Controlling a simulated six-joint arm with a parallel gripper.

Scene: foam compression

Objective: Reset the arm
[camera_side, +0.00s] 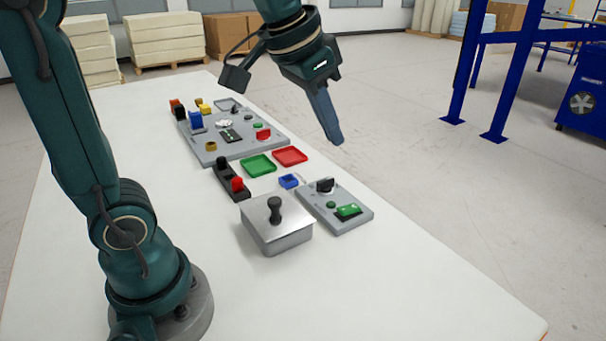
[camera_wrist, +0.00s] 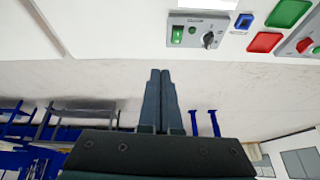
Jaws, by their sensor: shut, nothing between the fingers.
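My gripper (camera_side: 334,132) is raised in the air near the table's far right edge, fingers pointing down and to the right. In the wrist view the two fingers (camera_wrist: 160,74) lie side by side with nothing between them. The gripper is shut and touches nothing that I can see. It is well above and apart from the grey control panel (camera_side: 336,207), which carries a black knob and a green switch. The panel also shows at the top of the wrist view (camera_wrist: 197,30).
A metal box with a black-knobbed lid (camera_side: 276,226) stands at the table's (camera_side: 400,290) near middle. Green (camera_side: 258,166) and red (camera_side: 290,156) trays, a small blue block (camera_side: 289,181) and a larger grey board (camera_side: 222,153) with several parts lie beyond. The table's front right is clear.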

